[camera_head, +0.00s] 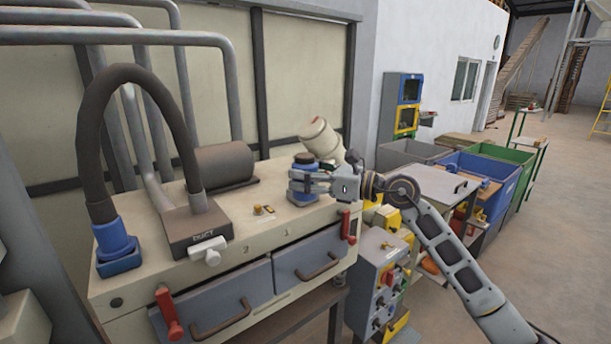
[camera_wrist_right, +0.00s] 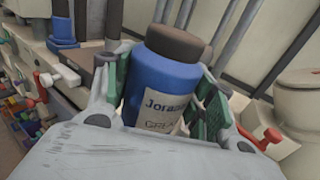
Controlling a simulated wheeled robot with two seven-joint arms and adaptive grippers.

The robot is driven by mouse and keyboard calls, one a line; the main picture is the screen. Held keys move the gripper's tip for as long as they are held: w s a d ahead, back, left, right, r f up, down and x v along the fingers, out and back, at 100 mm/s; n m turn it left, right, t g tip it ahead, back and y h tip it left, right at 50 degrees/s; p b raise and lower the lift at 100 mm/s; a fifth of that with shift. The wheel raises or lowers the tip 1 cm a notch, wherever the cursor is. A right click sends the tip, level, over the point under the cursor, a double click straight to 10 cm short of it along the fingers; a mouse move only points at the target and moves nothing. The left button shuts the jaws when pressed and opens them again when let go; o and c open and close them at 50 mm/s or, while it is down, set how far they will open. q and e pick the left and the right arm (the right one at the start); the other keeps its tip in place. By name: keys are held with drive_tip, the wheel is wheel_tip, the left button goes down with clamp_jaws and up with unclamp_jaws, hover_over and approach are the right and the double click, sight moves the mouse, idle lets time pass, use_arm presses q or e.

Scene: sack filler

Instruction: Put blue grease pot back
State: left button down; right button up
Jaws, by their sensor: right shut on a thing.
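The blue grease pot (camera_head: 304,188) has a dark lid and is at the right end of the cream machine top (camera_head: 262,221). In the right wrist view the pot (camera_wrist_right: 163,88) shows its blue body, brown lid and a pale label. My right gripper (camera_head: 308,182) reaches in from the right and is shut around the pot. In the wrist view its green-padded fingers (camera_wrist_right: 165,95) are on both sides of the pot. The pot looks upright at the surface; I cannot tell whether it touches it. My left gripper is not in view.
A cream canister (camera_head: 321,139) leans behind the pot. A dark cylinder (camera_head: 224,165) and a duct box (camera_head: 197,228) with a bent hose stand left. Small brass parts (camera_head: 264,210) lie on the top. Coloured bins (camera_head: 480,178) stand right.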

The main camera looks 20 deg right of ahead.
drive_tip(key=shift+s+d+f, duration=0.35)
drive_tip(key=shift+f, duration=0.2)
drive_tip(key=shift+a+f+m+t+h, duration=0.15)
drive_tip(key=shift+f+m+t+h, duration=0.15)
drive_tip(key=shift+f, duration=0.3)
drive_tip(key=shift+s+f, duration=0.25)
drive_tip(key=shift+f, duration=0.2)
drive_tip(key=s+d+f+m+t+h, duration=0.1)
drive_tip(key=s+f+m+t+h, duration=0.1)
drive_tip(key=f, duration=1)
drive_tip(key=s+d+f+m+t+h, duration=0.1)
drive_tip(key=s+f+m+h, duration=0.3)
drive_tip(key=f, duration=0.9)
drive_tip(key=s+d+f+m+t+h, duration=0.1)
drive_tip(key=s+f+h, duration=0.4)
drive_tip(key=f, duration=0.8)
drive_tip(key=shift+s+d+m+t+h, duration=0.2)
drive_tip(key=shift+d+m+t+h, duration=0.1)
drive_tip(key=shift+m+t+h, duration=0.75)
drive_tip(key=shift+d+f, duration=0.1)
